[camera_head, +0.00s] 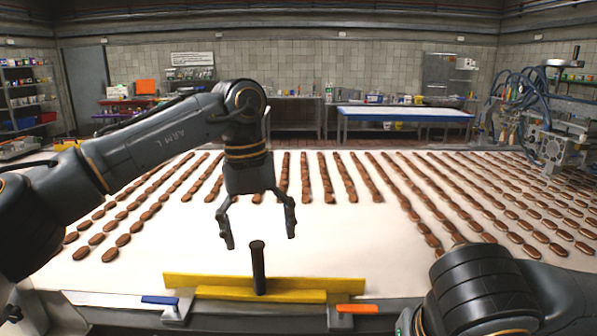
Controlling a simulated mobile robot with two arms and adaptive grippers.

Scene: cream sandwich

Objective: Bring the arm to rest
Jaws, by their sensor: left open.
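My left arm comes in from the left and bends down over the white table. My left gripper (258,236) is open and empty, with its two fingers pointing down. It hangs just above a black upright handle (258,268), apart from it as far as I can tell. The handle stands on a yellow bar (335,285) near the table's front edge. My right arm shows only as a dark rounded link at the lower right; its gripper is out of view.
Rows of brown oval biscuits (329,181) cover the white table (330,235), with a bare patch in the front middle. A blue-handled tool (160,300) and an orange-handled one (357,309) lie at the front edge. A machine with cables (545,140) stands at the right.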

